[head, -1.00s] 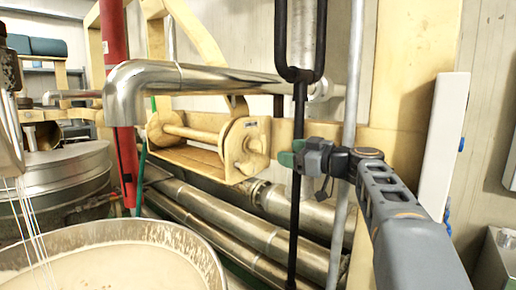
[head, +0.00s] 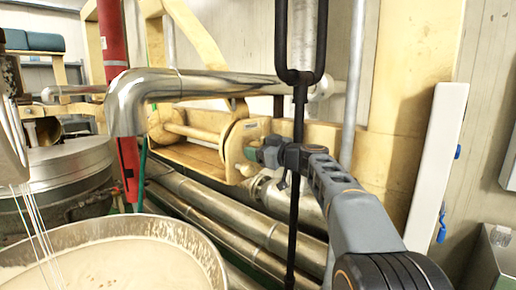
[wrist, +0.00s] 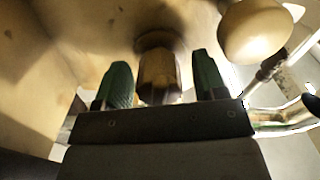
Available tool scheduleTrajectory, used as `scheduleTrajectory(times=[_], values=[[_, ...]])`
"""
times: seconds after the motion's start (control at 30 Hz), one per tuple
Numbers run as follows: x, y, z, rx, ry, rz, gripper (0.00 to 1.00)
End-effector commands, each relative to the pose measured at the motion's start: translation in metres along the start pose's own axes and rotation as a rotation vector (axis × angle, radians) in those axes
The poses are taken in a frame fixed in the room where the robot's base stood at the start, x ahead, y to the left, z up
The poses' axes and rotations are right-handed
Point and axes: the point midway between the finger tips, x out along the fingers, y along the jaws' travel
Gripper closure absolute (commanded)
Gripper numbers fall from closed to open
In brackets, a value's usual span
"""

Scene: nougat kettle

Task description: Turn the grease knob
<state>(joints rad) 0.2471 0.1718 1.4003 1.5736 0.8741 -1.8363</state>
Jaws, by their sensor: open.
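In the wrist view a brownish, faceted knob (wrist: 158,72), which I take for the grease knob, sticks out from a cream-coloured plate (wrist: 100,35). My gripper (wrist: 163,80) is open, with one green finger on each side of the knob and a visible gap to each. In the head view my gripper (head: 253,153) is at the right end of the cream roller frame (head: 200,155). The faceted knob is hidden there behind the gripper.
A rounded cream knob-like part (wrist: 255,30) sits right of the fingers in the wrist view. A dark vertical rod (head: 297,200) stands beside my arm. Steel pipes (head: 230,225) run below, and an open kettle (head: 205,245) of pale mass is at lower left.

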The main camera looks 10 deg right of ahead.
Motion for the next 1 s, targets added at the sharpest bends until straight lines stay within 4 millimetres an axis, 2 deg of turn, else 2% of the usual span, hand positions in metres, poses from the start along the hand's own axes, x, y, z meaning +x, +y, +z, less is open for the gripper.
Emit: scheduleTrajectory(times=[0.13,0.63,1.0], values=[[-0.0001,0.0000,0.0001,0.000,0.000,0.000,0.36],[-0.0002,-0.0002,0.0002,0.000,0.000,-0.001,0.84],[-0.0001,-0.0008,0.0027,0.081,0.000,-0.001,0.85]])
